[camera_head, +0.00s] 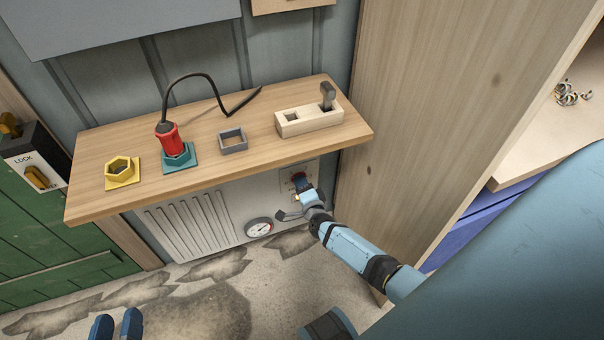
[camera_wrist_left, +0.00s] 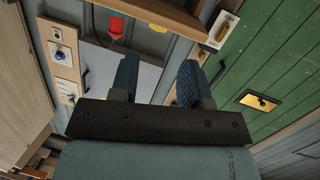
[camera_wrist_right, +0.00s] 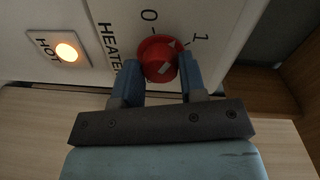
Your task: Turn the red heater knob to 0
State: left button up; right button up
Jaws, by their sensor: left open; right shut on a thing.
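The red heater knob (camera_wrist_right: 158,58) is on a white panel in the right wrist view, between the fingers of my right gripper (camera_wrist_right: 159,72). The fingers are closed on its two sides. The marks 0 (camera_wrist_right: 148,15) and 1 (camera_wrist_right: 199,37) are printed beside it. A pale mark on the knob's face lies towards the 1 side; its exact angle is hard to tell. In the head view my right gripper (camera_head: 301,185) reaches the heater panel below the shelf and mostly hides the knob. My left gripper (camera_head: 115,326) is open and empty at the bottom left.
The HOT lamp (camera_wrist_right: 67,52) glows orange. The heater (camera_head: 190,225) with a round gauge (camera_head: 259,228) stands under the wooden shelf (camera_head: 210,182), which holds a red-handled tool (camera_head: 168,138) and several holders. A wooden side panel (camera_head: 420,110) rises close to my right arm.

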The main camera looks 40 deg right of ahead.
pick_arm(q)
jog(key=a+f+g+p, duration=0.1)
jog(key=s+f+g+y+p, duration=0.1)
jog(key=f, duration=0.1)
jog(key=s+a+f+p, duration=0.1)
jog(key=shift+a+f+g+y, duration=0.35)
jog(key=shift+f+g+y, duration=0.05)
pick_arm(e)
jog(key=n, duration=0.8)
jog(key=shift+h, duration=0.4)
pick_arm(q)
jog(key=shift+s+f, duration=0.1)
jog(key=shift+f, duration=0.1)
pick_arm(e)
jog(key=shift+f+n, duration=0.1)
jog(key=shift+n, duration=0.2)
jog(key=o, duration=0.9)
pick_arm(q)
jog(key=shift+r, duration=0.2)
